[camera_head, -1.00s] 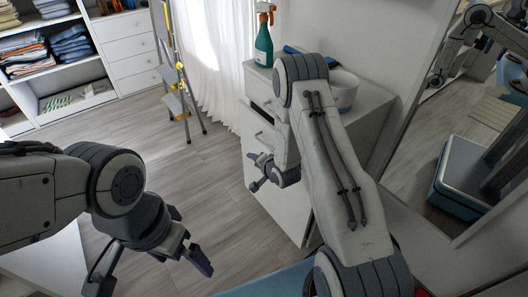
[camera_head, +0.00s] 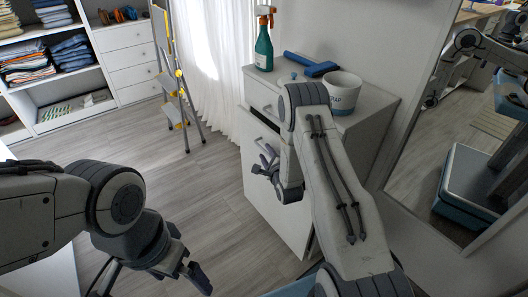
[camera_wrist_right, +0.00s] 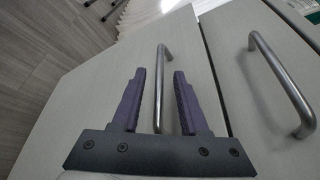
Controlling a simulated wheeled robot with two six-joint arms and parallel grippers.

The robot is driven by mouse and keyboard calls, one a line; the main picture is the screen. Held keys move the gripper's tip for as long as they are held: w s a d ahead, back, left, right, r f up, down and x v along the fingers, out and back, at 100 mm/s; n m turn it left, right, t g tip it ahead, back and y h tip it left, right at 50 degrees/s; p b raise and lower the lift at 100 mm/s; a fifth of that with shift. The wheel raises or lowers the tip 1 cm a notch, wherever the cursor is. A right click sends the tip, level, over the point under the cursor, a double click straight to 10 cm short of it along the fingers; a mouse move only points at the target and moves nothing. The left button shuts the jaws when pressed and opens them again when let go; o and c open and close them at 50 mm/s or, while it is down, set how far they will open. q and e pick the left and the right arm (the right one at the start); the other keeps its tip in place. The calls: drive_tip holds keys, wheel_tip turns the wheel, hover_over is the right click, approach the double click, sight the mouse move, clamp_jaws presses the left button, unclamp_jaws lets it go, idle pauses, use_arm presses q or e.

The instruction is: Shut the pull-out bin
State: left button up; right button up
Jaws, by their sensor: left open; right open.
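The pull-out bin (camera_head: 278,205) is the tall white lower front of the white cabinet (camera_head: 375,135). It stands out a little, with a dark gap along its top edge. My right gripper (camera_head: 266,160) is in front of the bin's upper part. In the right wrist view, my open right gripper (camera_wrist_right: 157,78) has its two purple fingers on either side of a metal bar handle (camera_wrist_right: 160,60), apart from it as far as I can see. My left gripper (camera_head: 190,283) is open and empty at the bottom left, over the floor. My right arm hides part of the cabinet.
A second handle (camera_wrist_right: 283,88) is on the neighbouring front. A stepladder (camera_head: 178,85) and shelving (camera_head: 70,112) stand behind. The floor between is clear.

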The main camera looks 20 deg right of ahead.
drive_tip(key=shift+x, duration=1.4)
clamp_jaws()
idle(0.4)
